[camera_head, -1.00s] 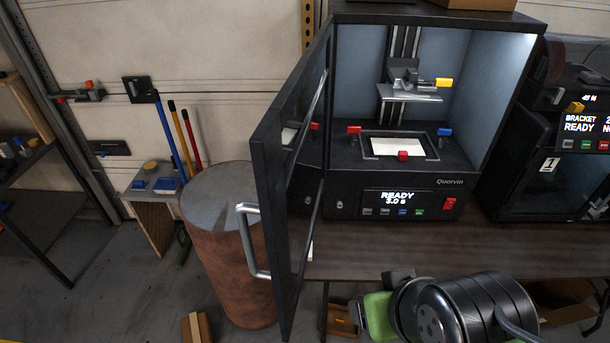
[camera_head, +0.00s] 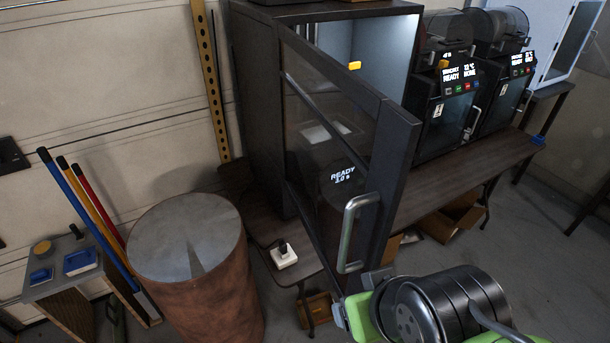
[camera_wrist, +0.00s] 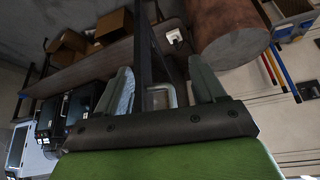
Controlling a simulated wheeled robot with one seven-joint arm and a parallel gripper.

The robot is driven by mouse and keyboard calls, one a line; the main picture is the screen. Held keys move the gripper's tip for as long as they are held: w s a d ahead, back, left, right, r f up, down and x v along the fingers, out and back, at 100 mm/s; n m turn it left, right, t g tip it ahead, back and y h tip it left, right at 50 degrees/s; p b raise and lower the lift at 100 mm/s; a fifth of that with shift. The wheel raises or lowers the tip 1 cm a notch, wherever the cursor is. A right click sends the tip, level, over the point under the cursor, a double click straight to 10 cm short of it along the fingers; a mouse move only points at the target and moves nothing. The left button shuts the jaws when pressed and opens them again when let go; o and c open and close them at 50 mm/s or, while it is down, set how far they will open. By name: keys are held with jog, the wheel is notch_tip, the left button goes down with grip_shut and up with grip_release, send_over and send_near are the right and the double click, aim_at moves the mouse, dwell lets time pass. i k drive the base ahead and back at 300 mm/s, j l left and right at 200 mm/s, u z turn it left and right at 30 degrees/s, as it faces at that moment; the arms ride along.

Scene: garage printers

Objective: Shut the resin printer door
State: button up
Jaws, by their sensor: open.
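The resin printer (camera_head: 270,110) is a dark cabinet with a lit blue-grey inside. Its dark-framed door (camera_head: 402,140) with a clear panel stands open, sticking out toward me. The READY display shows through the panel. The silver bar handle (camera_head: 350,235) is on the door's outer face, near its free edge. My gripper (camera_head: 358,308) is just below the handle in the head view, its fingertips mostly hidden there. In the wrist view my gripper (camera_wrist: 163,85) is open, with the handle (camera_wrist: 160,97) and the door edge (camera_wrist: 143,50) showing between the fingers. Contact cannot be told.
A brown drum (camera_head: 200,270) stands left of the door. A white socket block (camera_head: 284,255) lies on the brown bench (camera_head: 430,185). Two more printers (camera_head: 440,115) stand to the right. Cardboard boxes (camera_head: 452,220) are under the bench. Coloured poles (camera_head: 90,215) lean at the left.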

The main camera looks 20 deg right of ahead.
aim_at(346, 150)
jog(key=i+j+u, duration=0.1)
jog(key=j+u, duration=0.15)
jog(key=j, duration=0.15)
jog(key=i+j+u, duration=0.2)
jog(key=j, duration=0.2)
jog(key=i+j+u, duration=0.25)
jog(key=j, duration=0.15)
jog(key=k, duration=0.1)
